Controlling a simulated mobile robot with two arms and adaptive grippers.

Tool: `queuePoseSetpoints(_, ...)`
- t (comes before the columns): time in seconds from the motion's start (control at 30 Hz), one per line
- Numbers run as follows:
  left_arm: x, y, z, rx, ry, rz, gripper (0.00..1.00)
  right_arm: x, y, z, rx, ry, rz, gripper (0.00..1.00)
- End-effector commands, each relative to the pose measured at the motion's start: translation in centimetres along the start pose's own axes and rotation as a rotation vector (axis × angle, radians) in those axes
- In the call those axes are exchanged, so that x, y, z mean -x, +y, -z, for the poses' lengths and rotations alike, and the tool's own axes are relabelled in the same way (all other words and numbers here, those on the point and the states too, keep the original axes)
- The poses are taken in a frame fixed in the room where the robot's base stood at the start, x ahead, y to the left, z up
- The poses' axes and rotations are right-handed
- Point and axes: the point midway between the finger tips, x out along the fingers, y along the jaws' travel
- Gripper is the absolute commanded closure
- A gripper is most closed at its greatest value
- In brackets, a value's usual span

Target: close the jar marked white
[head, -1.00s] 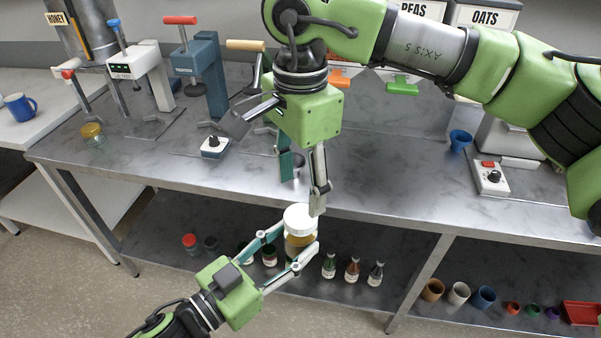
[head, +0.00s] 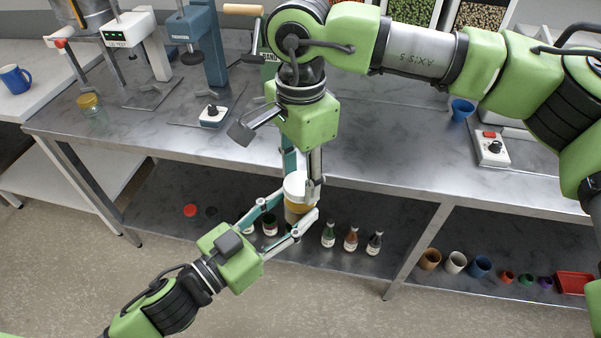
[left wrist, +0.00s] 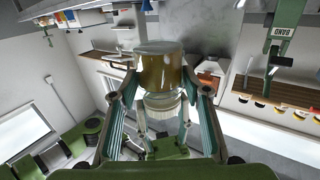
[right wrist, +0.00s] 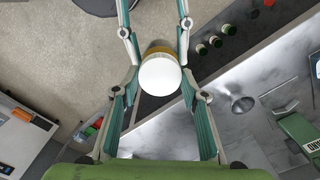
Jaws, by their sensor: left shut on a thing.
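The jar (head: 297,212) has amber contents and a white lid (head: 295,186) resting on its top; I cannot tell how tight it is. My left gripper (head: 297,218) is shut on the jar's body from the front and holds it upright in front of the bench edge. The jar (left wrist: 160,72) and white lid (left wrist: 162,99) also show in the left wrist view. My right gripper (head: 302,188) points down with its fingers on either side of the lid. In the right wrist view the lid (right wrist: 160,76) lies between its fingertips, which look open around it.
The bench (head: 390,165) lies behind the jar. Several bottles (head: 351,238) and cups (head: 456,262) stand on the lower shelf. The floor in front is clear.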

Motion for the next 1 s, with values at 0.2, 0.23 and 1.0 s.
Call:
queuePoseSetpoints(0.2,-0.01,0.1,0.21,-0.002,0.005,-0.003,1.0,0.03,-0.04,0.0,-0.046,0.0,0.001,0.86)
queuePoseSetpoints(0.23,-0.01,0.1,0.21,-0.002,0.005,-0.003,1.0,0.03,-0.04,0.0,-0.074,0.0,0.001,0.86)
queuePoseSetpoints(1.0,0.0,0.21,0.25,-0.002,0.006,-0.005,1.0,-0.01,-0.11,-0.05,-1.269,-0.003,0.002,0.86)
